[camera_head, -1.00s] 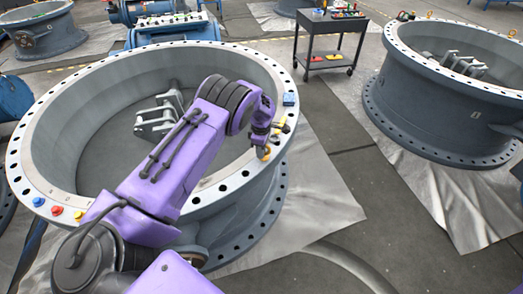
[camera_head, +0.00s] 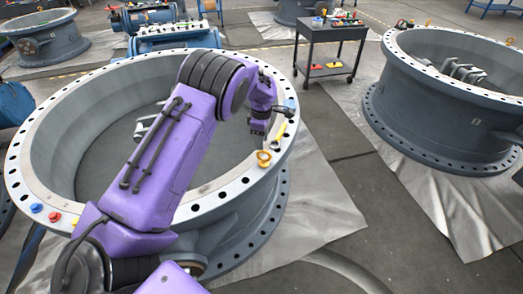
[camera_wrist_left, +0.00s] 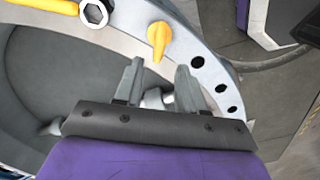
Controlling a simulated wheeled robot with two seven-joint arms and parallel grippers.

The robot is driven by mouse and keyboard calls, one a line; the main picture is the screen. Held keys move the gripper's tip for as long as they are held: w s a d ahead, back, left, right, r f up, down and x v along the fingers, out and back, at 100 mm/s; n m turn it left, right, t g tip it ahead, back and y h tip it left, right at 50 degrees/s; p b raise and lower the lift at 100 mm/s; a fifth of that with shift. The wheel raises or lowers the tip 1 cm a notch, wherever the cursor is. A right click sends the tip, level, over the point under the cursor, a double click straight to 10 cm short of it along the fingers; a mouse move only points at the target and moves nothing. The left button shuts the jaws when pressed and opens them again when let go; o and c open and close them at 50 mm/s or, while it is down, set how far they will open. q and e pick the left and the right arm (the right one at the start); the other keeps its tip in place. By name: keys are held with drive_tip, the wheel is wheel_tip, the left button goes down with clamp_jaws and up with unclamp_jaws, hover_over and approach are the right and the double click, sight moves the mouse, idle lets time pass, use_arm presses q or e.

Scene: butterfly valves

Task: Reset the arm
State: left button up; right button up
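My left arm (camera_head: 175,150) reaches over the large grey flanged valve ring (camera_head: 24,157). My left gripper (camera_head: 258,132) is just above the inner edge of the ring's right rim. In the left wrist view my left gripper (camera_wrist_left: 160,68) has its two fingers apart, with no object gripped. A small pale metal part (camera_wrist_left: 155,98) shows between the finger bases; I cannot tell what it is. My right gripper is not in view.
A yellow-handled wrench (camera_head: 280,131) and a blue piece (camera_head: 291,102) lie on the rim. Blue (camera_head: 37,208), red (camera_head: 55,217) and yellow pieces sit at the front left rim. A second valve (camera_head: 437,110) and a black cart (camera_head: 330,45) stand right, with open floor between.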

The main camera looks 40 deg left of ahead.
use_arm(q)
drive_tip(key=shift+r, duration=0.45)
